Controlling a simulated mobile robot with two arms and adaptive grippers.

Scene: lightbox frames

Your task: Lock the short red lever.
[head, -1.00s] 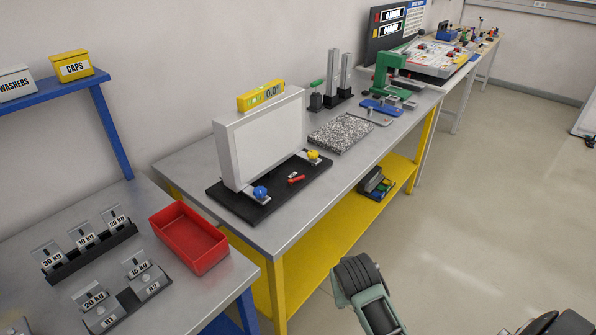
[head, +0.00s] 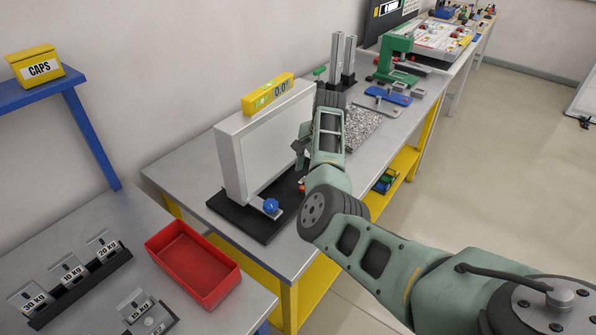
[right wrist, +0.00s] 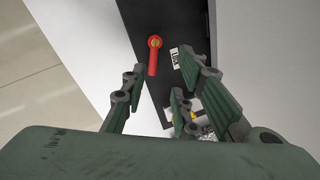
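The short red lever (right wrist: 153,55) lies on the black base (right wrist: 160,20) in the right wrist view, its round pivot end at the top and its arm pointing down. A small white label (right wrist: 174,58) is beside it. In the head view only a bit of the red lever (head: 302,187) shows behind my arm. My right gripper (head: 302,150) is in front of the white lightbox panel (head: 275,135). In the right wrist view its fingers (right wrist: 160,82) are spread, with nothing between them, just short of the lever. My left gripper is not in view.
A red bin (head: 193,265) stands on the nearer table. A speckled plate (head: 364,128) and a green press (head: 393,60) are beyond my arm.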

